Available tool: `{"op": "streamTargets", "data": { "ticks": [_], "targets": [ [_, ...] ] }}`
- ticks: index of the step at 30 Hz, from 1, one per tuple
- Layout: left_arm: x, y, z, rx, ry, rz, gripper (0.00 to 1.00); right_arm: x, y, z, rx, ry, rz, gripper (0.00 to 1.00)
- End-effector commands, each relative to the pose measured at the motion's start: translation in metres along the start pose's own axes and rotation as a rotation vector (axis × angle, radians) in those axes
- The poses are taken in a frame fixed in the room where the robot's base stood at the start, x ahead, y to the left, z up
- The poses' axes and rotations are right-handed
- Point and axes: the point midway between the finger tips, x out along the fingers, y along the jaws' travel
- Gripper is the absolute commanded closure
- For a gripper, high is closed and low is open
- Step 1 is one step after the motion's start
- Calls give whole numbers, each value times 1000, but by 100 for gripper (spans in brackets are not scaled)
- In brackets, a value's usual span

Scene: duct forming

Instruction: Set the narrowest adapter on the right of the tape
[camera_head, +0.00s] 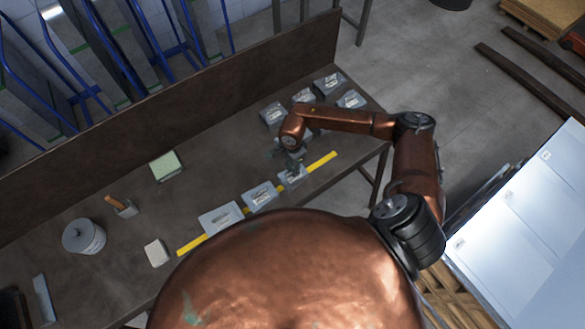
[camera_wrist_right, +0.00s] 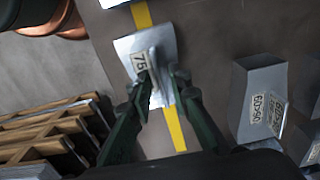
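The yellow tape (camera_head: 322,162) runs diagonally along the table's front part. Three grey metal adapters stand in a row along it: a left one (camera_head: 221,218), a middle one (camera_head: 260,195) and a right one (camera_head: 292,177). My right gripper (camera_head: 293,165) is at the right one. In the right wrist view, my gripper (camera_wrist_right: 161,82) has its dark fingers on both sides of the upright part of this adapter (camera_wrist_right: 138,45), whose label seems to read 75. The adapter is over the tape (camera_wrist_right: 174,128), which shows on both sides of it. My left gripper is not in view.
Several more adapters, such as one (camera_head: 272,114), stand at the table's far right. One in the right wrist view (camera_wrist_right: 262,75) has a label. A can (camera_head: 83,237), a green-topped block (camera_head: 166,165), a white block (camera_head: 156,252) and a brown-handled tool (camera_head: 118,204) stand left.

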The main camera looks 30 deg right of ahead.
Motion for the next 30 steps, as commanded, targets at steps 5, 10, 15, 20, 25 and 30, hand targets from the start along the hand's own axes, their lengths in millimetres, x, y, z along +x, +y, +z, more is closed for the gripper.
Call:
{"op": "streamTargets", "data": {
  "ticks": [5, 10, 15, 20, 25, 30],
  "targets": [
    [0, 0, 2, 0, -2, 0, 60, 0, 0, 0, 0, 0, 0, 75],
    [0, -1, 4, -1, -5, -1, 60, 0, 0, 0, 0, 0, 0, 75],
    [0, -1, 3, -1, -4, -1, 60, -15, -1, 0, 0, 0, -3, 75],
    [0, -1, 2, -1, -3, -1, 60, -47, -1, 0, -1, 0, -4, 75],
    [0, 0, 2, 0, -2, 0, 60, -82, -1, -1, 0, 2, -3, 75],
    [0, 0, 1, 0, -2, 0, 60, -108, -1, -1, 0, 1, -1, 75]
  ]
}}
